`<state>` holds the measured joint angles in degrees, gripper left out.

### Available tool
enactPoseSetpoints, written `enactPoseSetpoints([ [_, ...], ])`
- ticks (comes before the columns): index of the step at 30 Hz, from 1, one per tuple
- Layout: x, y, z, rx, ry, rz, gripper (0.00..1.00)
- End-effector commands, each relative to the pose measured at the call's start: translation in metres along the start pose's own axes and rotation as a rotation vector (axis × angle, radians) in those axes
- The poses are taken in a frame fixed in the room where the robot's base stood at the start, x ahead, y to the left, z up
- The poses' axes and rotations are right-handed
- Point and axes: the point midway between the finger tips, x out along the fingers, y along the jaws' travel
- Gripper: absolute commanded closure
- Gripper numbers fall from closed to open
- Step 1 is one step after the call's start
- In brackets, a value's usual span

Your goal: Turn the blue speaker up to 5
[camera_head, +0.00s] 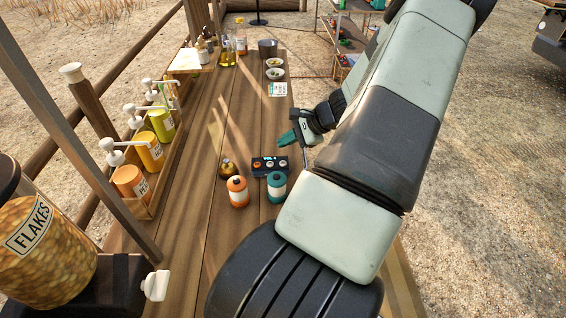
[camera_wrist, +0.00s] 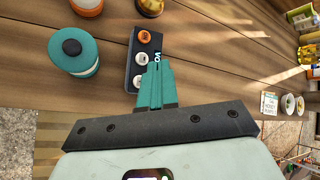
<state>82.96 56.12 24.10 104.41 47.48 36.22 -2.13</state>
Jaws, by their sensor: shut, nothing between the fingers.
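A small dark blue box (camera_head: 262,172) marked VOL lies on the wooden table with a row of three round knobs on top. In the wrist view the box (camera_wrist: 132,65) shows an orange knob (camera_wrist: 144,37), with two whitish knobs (camera_wrist: 141,57) below it. The knob settings are too small to read. A teal round canister (camera_head: 277,187) and an orange one (camera_head: 237,191) stand just in front of the box; which thing is the blue speaker I cannot tell. My gripper (camera_head: 287,139), with teal fingers, is shut and empty, beyond the box and apparently above the table. Its tips overlap the box's edge in the wrist view (camera_wrist: 155,64).
A wooden rack with pump bottles (camera_head: 151,151) lines the left side. Bowls (camera_head: 275,73), a card (camera_head: 278,89) and a dark pot (camera_head: 268,48) stand farther back. The middle of the table is clear.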

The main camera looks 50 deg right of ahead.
Motion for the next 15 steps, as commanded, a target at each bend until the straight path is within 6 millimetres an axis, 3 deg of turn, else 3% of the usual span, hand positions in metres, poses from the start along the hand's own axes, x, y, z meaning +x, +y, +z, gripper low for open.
enactPoseSetpoints([
  [11, -0.001, 0.0, 0.001, -0.001, 0.0, 0.001, 1.0],
  [15, -0.01, -0.008, 0.009, -0.004, 0.001, 0.011, 1.0],
])
